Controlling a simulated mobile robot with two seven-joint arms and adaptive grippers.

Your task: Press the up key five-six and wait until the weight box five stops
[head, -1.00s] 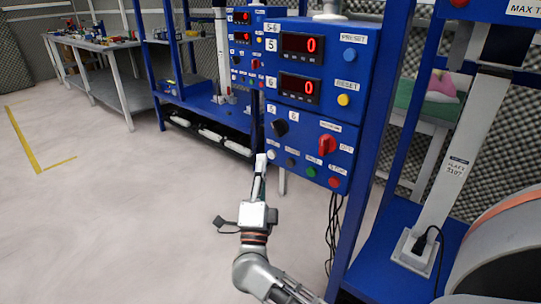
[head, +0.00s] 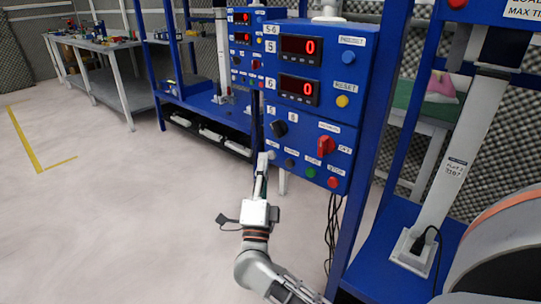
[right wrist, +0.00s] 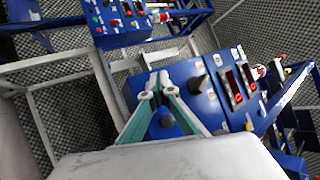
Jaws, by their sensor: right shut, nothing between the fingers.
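The blue control panel marked 5-6 (head: 318,110) stands upright, with red displays for 5 (head: 301,46) and 6 (head: 298,89), both reading 0. Its lower row has a white key (head: 271,155), a dark key (head: 289,162), a green key (head: 310,172) and a red key (head: 333,182). Their labels are too small to read surely. My right gripper (head: 262,157) is shut and empty, its tips just left of the white key; contact cannot be told. In the right wrist view its fingers (right wrist: 157,88) meet before the panel (right wrist: 185,95). I cannot pick out weight box five.
A second blue panel (head: 246,50) stands behind at left. Blue frame posts and a pale slanted post (head: 455,160) are at right, with a grey round part (head: 505,255) low down. Black cables (head: 333,225) hang below the panel.

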